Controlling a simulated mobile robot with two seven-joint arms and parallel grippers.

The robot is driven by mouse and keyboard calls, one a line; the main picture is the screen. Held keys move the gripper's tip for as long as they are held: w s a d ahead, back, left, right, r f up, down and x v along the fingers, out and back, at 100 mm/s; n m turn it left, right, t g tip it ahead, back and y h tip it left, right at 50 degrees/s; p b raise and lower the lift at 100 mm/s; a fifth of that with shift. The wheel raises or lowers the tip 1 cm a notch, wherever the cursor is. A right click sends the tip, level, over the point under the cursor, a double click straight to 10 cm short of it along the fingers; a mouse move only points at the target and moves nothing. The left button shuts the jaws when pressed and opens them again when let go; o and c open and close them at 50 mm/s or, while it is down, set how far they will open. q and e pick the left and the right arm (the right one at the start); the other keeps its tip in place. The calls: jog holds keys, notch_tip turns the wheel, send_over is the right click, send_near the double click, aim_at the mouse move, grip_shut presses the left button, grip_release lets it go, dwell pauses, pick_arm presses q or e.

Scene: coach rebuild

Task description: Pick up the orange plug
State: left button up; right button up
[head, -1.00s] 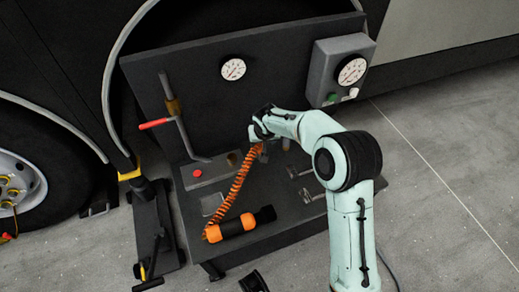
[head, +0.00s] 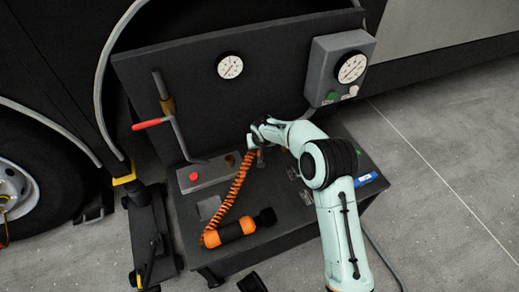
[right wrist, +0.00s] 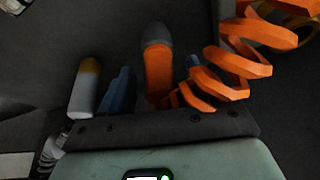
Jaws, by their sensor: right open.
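The orange plug (right wrist: 158,75) has a grey rounded end and an orange body, and lies between my right gripper's blue fingers in the right wrist view. My right gripper (right wrist: 157,88) is open around it, with a gap visible on its left side; contact on the right is hard to tell. An orange coiled cord (right wrist: 245,65) runs close by on the right. In the head view my right gripper (head: 258,143) is over the bench at the cord's upper end (head: 243,172), and my wrist hides the plug. My left gripper is not in view.
The dark bench (head: 290,225) carries an orange-and-black cylinder (head: 236,228), a grey block with a red button (head: 194,176) and a blue item (head: 366,180). A red-handled lever (head: 150,126) and gauge panel (head: 285,75) stand behind. A silver, yellow-topped cylinder (right wrist: 84,92) is left of the fingers.

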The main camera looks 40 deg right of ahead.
jog(key=c, duration=1.1)
jog(key=shift+r, duration=0.15)
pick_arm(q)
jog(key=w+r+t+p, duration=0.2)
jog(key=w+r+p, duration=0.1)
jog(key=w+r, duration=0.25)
pick_arm(e)
notch_tip(320, 180, up, 12)
jog(key=shift+f, duration=0.2)
pick_arm(q)
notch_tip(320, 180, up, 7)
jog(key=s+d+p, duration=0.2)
jog(key=p, duration=0.4)
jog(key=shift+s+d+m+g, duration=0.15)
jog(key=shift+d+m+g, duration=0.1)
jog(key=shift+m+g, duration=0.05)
pick_arm(e)
notch_tip(320, 180, up, 13)
jog(key=shift+f, duration=0.1)
